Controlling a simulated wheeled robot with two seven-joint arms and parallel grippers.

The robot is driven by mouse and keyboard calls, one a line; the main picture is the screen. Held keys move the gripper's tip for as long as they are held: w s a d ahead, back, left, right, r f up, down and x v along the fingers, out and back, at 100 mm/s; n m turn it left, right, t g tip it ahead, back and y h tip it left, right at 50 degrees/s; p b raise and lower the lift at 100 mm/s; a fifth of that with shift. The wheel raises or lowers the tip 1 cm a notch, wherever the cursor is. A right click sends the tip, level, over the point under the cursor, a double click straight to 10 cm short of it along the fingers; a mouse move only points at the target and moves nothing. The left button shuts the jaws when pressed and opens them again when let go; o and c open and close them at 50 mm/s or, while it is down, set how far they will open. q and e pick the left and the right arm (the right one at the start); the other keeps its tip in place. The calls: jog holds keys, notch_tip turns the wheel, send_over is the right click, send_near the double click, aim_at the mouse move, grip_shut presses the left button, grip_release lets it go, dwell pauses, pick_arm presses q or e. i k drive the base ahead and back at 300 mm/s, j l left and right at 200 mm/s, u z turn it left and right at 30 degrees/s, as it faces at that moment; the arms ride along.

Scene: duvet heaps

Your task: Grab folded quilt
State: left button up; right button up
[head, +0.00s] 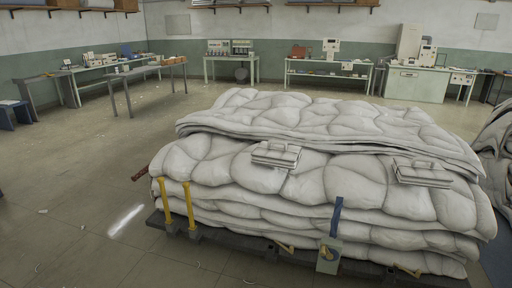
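A large pale grey, puffy folded quilt (300,115) lies on top of a tall heap of similar quilts (250,170) in the head view. The heap fills the middle and right of the view, and its layers bulge over one another. Two small light grey layered objects rest on the heap's near upper side, one near the middle (276,154) and one at the right (422,173); I cannot tell what they are. Neither of my grippers shows in this view.
Another grey heap (497,150) stands at the right edge. Tables (145,72) line the back. The floor (75,190) at left is mostly clear.

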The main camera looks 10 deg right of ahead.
aim_at(276, 154)
jog(key=i+l, duration=0.1)
jog(key=l, duration=0.25)
jog(key=i+l, duration=0.1)
jog(key=l, duration=0.25)
jog(key=i+l+z, duration=0.1)
jog(key=l, duration=0.3)
jog(key=i+l, duration=0.15)
jog(key=l, duration=0.2)
jog(key=i+l, duration=0.15)
jog(key=l, duration=0.2)
